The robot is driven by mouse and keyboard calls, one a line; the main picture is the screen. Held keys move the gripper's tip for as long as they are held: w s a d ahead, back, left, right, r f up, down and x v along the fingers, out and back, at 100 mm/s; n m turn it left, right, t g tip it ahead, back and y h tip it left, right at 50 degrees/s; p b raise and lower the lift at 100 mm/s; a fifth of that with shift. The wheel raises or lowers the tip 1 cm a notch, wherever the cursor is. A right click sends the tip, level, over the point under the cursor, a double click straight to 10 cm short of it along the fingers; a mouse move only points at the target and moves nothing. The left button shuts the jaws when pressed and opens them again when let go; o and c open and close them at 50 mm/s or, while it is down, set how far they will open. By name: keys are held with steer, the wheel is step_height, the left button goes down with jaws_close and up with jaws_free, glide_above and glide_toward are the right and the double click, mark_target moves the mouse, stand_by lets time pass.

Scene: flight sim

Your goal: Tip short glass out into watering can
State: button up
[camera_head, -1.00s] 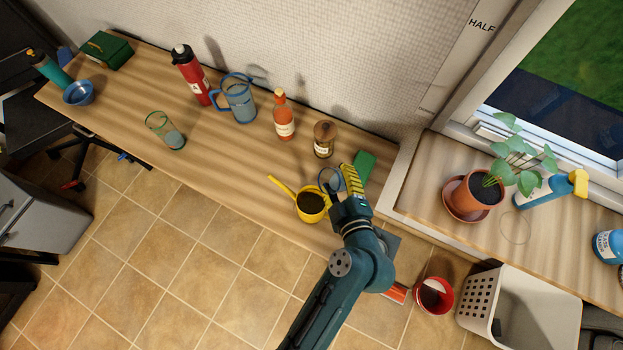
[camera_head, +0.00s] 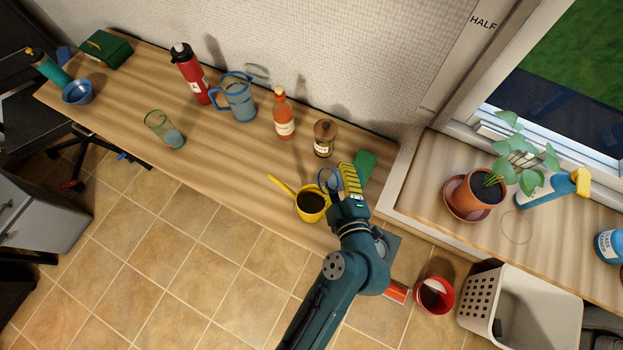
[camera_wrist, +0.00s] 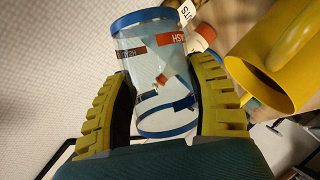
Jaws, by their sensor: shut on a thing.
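The short glass (camera_wrist: 150,62), clear with blue rims and printed labels, is between the yellow fingers of my gripper (camera_wrist: 163,108) in the wrist view. My gripper (camera_head: 342,180) is shut on it. In the head view the glass (camera_head: 329,178) is partly hidden by the gripper and sits right beside the yellow watering can. The watering can (camera_head: 311,207) stands on the table's front edge, its open top showing a dark inside and its spout pointing up-left. It also shows in the wrist view (camera_wrist: 254,84), right of the glass. I cannot tell the glass's contents or exact tilt.
An amber jar (camera_head: 324,139), an orange bottle (camera_head: 284,120) and a green block (camera_head: 364,165) stand close behind. A blue pitcher (camera_head: 238,100), red bottle (camera_head: 194,78) and green-rimmed glass (camera_head: 166,131) are farther left. The table front between that glass and the can is clear.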

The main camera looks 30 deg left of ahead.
steer(key=shift+f+n+t+b, duration=0.25)
steer(key=shift+n+t+b, duration=0.05)
steer(key=shift+n+b, duration=0.15)
stand_by(0.3)
steer(key=shift+a+r+n+t, duration=0.1)
steer(key=shift+r+n+t, duration=0.25)
steer(key=shift+n, duration=0.2)
stand_by(0.5)
steer(key=shift+s+a+r+n+t, duration=0.35)
steer(key=shift+s+a+n+t, duration=0.1)
steer(key=shift+s+n, duration=0.25)
stand_by(0.8)
steer(key=shift+s+a+r+n+t+b, duration=0.15)
steer(key=shift+n+b, duration=0.2)
steer(key=shift+b, duration=0.65)
steer(key=shift+w+d+r+n+t+b, duration=0.15)
steer(key=shift+n+b, duration=0.2)
steer(key=shift+b, duration=0.65)
steer(key=shift+s+a+f+n+t+b, duration=0.2)
steer(key=shift+f+n+t+b, duration=0.15)
steer(key=shift+b, duration=1.4)
